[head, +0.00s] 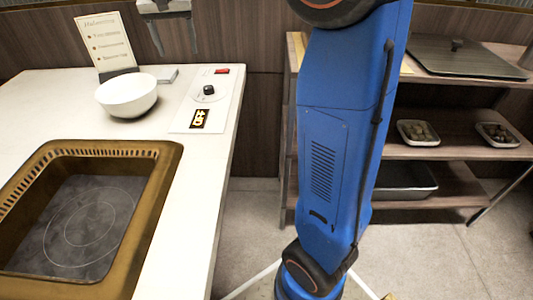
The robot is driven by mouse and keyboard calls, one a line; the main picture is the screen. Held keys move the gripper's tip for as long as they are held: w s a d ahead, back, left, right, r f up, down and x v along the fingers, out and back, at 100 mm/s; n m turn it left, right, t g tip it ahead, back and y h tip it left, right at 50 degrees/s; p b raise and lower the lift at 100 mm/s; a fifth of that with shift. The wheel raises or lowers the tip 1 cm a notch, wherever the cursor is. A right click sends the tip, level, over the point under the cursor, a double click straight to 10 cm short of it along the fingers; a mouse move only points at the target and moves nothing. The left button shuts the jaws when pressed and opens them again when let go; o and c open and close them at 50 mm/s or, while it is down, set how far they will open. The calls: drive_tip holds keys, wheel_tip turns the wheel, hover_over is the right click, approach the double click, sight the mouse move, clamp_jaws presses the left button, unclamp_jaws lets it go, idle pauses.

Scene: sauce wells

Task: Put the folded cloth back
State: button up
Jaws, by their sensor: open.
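A flat grey item (168,76), which looks like the folded cloth, lies on the white counter behind the bowl. The bowl hides part of it, and I cannot tell for sure that it is cloth. My gripper (175,44) shows at the top edge of the head view, fingers pointing down. It is open with nothing between its fingers. In the picture it appears above the grey item and apart from it; the depth between them is hard to judge.
A white bowl (127,96) and a menu card (104,45) stand on the counter (190,165). A control panel (203,100) is at its right edge. A bronze-rimmed well (150,190) is in front. A shelf (455,146) with trays stands right, behind my blue arm.

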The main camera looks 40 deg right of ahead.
drive_tip(key=s+d+f+n, duration=0.1)
drive_tip(key=s+f, duration=0.4)
drive_tip(key=s, duration=0.8)
drive_tip(key=s+d+f+n+t+y, duration=0.1)
drive_tip(key=s+f, duration=0.5)
drive_tip(key=s, duration=0.7)
drive_tip(key=s+d+f+n, duration=0.3)
drive_tip(key=s+f, duration=0.2)
drive_tip(key=s, duration=0.8)
drive_tip(key=shift+s+f+t, duration=0.3)
drive_tip(key=shift+s+f, duration=0.05)
